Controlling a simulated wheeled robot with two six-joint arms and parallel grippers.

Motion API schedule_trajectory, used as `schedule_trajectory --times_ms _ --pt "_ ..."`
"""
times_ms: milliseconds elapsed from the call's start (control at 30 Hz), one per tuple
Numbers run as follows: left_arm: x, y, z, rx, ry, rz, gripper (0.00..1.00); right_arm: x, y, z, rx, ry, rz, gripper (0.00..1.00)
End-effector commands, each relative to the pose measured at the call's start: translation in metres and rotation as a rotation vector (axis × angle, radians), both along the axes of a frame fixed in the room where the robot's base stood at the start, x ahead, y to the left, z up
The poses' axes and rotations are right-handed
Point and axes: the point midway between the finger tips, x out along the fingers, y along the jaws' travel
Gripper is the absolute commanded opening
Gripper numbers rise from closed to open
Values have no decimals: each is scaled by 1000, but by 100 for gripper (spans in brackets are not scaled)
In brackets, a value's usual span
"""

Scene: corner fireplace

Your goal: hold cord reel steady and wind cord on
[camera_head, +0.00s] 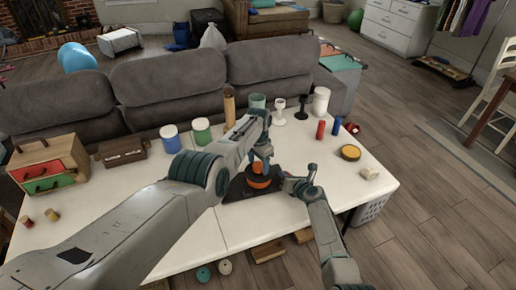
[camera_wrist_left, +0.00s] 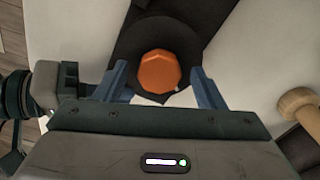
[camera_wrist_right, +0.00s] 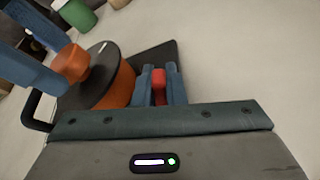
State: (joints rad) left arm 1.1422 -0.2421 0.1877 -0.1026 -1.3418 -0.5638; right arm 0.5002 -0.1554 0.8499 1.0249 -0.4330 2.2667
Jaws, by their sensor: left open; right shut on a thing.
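The cord reel (camera_head: 258,183) stands on a dark base plate (camera_head: 236,192) on the white table. It has an orange drum (camera_wrist_right: 119,88), a black top disc (camera_wrist_right: 100,62) and an orange knob (camera_wrist_right: 71,64) above that disc. My left gripper (camera_wrist_left: 160,88) is open above the reel, pointing down, with its blue fingers on either side of the orange knob (camera_wrist_left: 159,72); gaps show on both sides. My right gripper (camera_wrist_right: 159,82) is shut on a small red piece (camera_wrist_right: 158,86) beside the drum, low over the plate. Whether that piece joins the cord is unclear.
A yellow-topped round tin (camera_head: 350,153), a red cylinder (camera_head: 321,130) and a pale block (camera_head: 369,173) lie to the right. Blue (camera_head: 170,139) and green (camera_head: 202,131) canisters stand behind left. A wooden drawer box (camera_head: 47,165) is far left. My left arm crosses the table's middle.

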Motion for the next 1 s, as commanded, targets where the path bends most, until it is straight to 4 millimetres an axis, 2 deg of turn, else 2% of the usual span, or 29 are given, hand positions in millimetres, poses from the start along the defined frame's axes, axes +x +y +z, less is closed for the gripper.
schedule_trajectory --times_ms 300,500,700,800,1000 --pt "-2 1 24 -1 -2 2 63 0 0 -1 0 1 0 0" --pt "0 0 69 -1 -5 1 63 0 0 -1 0 1 0 0" --pt "-1 0 101 -1 -1 0 63 0 0 -1 0 1 0 0" --pt "-1 0 109 0 0 0 63 0 0 -1 0 1 0 0" --pt "-1 1 113 0 1 0 63 0 0 -1 0 1 0 0"
